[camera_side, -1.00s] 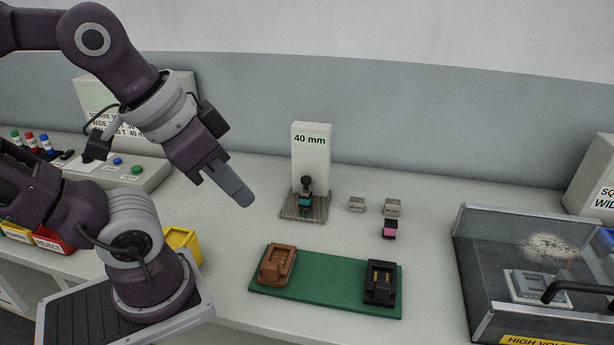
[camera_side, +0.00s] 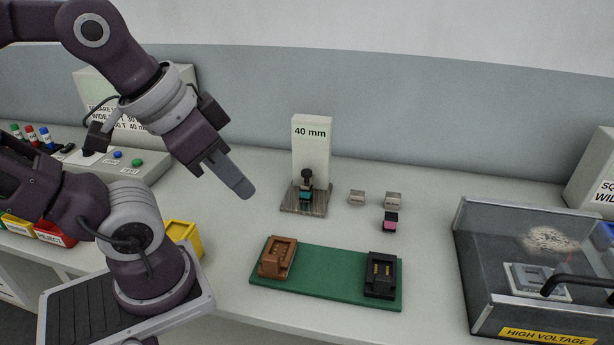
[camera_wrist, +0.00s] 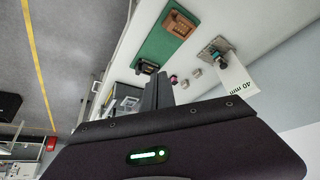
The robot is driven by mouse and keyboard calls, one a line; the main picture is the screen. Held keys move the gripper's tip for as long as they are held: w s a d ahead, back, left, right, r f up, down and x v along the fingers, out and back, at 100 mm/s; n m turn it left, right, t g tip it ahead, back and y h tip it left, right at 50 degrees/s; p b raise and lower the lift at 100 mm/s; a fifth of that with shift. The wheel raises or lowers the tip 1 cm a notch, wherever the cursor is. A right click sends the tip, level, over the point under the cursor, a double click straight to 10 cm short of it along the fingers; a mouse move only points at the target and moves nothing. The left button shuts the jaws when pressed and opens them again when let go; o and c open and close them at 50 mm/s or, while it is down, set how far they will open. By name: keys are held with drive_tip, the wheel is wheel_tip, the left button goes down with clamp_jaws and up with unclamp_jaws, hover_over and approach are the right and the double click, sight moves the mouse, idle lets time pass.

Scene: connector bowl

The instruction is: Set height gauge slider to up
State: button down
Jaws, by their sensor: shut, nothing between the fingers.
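The height gauge (camera_side: 311,150) is a white upright plate marked "40 mm" on a grey ridged base (camera_side: 290,208). Its slider, a dark knob (camera_side: 306,174), stands low in front of the plate. A teal part (camera_side: 305,195) sits directly under the slider; I cannot tell whether they touch. The gauge also shows in the wrist view (camera_wrist: 238,82), at the upper right. My gripper (camera_side: 246,192) is shut and empty, in the air to the left of the gauge and apart from it. It also shows in the wrist view (camera_wrist: 158,82).
A green mat (camera_side: 330,284) in front holds a brown socket (camera_side: 277,257) and a black socket (camera_side: 381,274). Two grey blocks (camera_side: 357,197) and a pink-and-black connector (camera_side: 390,222) lie right of the gauge. A clear-lidded high-voltage box (camera_side: 490,270) stands far right. A yellow bin (camera_side: 183,236) is left.

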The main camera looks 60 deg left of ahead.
drive_tip(key=c, duration=1.9)
unclamp_jaws()
drive_tip(key=shift+c, duration=0.2)
drive_tip(key=o, duration=0.7)
drive_tip(key=shift+n+y, duration=0.4)
drive_tip(key=shift+n, duration=0.3)
drive_tip(key=w+a, duration=0.1)
drive_tip(key=w, duration=0.3)
drive_tip(key=w+a, duration=0.1)
drive_tip(key=w, duration=0.1)
drive_tip(key=shift+w+a, duration=0.35)
drive_tip(key=shift+o, duration=0.5)
drive_tip(key=w+a+f+n+g, duration=0.1)
drive_tip(key=w+a+f, duration=0.3)
drive_tip(key=w+a, duration=0.4)
drive_tip(key=shift+w+n+y, duration=0.4)
drive_tip(key=shift+w+n, duration=0.3)
drive_tip(key=shift+w, duration=0.2)
drive_tip(key=n, duration=0.2)
approach(306, 171)
drive_tip(key=shift+g+y, duration=0.3)
drive_tip(key=shift+g, duration=0.1)
drive_tip(key=x, duration=0.7)
drive_tip(key=shift+w+d, duration=0.35)
drive_tip(key=shift+w+a+f, duration=0.1)
drive_tip(key=shift+w+f, duration=0.05)
drive_tip(key=shift+f, duration=0.25)
clamp_jaws()
